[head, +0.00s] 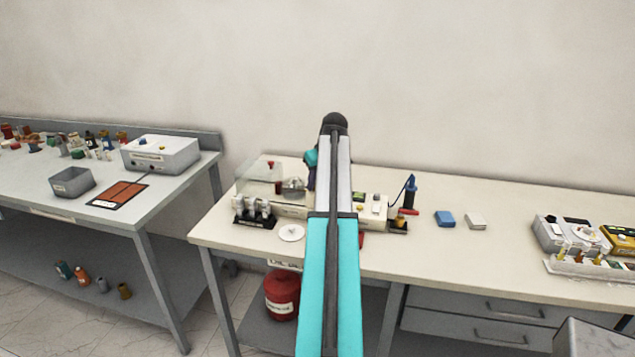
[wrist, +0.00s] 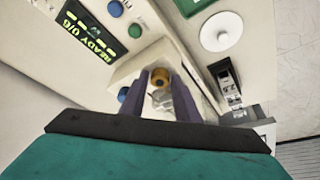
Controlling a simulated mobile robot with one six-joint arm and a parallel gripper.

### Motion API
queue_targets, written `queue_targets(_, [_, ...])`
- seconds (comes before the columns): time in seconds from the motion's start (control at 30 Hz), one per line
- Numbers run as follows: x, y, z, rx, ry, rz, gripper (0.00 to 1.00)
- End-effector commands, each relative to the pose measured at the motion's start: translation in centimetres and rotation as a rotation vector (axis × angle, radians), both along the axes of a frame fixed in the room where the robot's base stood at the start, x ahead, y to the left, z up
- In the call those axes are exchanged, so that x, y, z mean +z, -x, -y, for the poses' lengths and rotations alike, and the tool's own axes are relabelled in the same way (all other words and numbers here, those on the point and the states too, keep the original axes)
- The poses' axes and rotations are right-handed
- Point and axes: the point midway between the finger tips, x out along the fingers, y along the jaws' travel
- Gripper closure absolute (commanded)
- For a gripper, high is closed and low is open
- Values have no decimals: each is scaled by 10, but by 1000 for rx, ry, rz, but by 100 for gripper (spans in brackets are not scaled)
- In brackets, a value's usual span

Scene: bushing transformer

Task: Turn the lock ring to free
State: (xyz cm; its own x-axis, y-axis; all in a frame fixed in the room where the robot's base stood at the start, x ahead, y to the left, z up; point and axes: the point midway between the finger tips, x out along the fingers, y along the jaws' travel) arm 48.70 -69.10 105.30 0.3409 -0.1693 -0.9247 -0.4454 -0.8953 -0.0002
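In the wrist view, a brass-orange ring (wrist: 160,78) with a dark centre shows between the fingertips of my gripper (wrist: 161,74); it looks like the lock ring. The two purple fingers are apart, with a gap between them. I cannot tell whether they touch the ring. A clear, greyish piece (wrist: 163,99) shows just below the ring, between the fingers. In the head view, my gripper (head: 312,180) points down over the cream bench device (head: 291,211), and my arm hides much of it and the ring.
The device's display (wrist: 86,31) reads READY 0/6, with coloured buttons beside it. A white disc (head: 291,233) lies at the bench front. Bare bench (head: 500,263) lies to the right.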

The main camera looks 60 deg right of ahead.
Motion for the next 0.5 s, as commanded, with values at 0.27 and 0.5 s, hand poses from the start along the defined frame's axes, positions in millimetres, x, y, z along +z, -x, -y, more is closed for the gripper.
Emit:
queue_targets(0.27, [0, 0, 0, -1, 1, 1, 59])
queue_targets(0.5, [4, 1, 0, -1, 2, 2, 59])
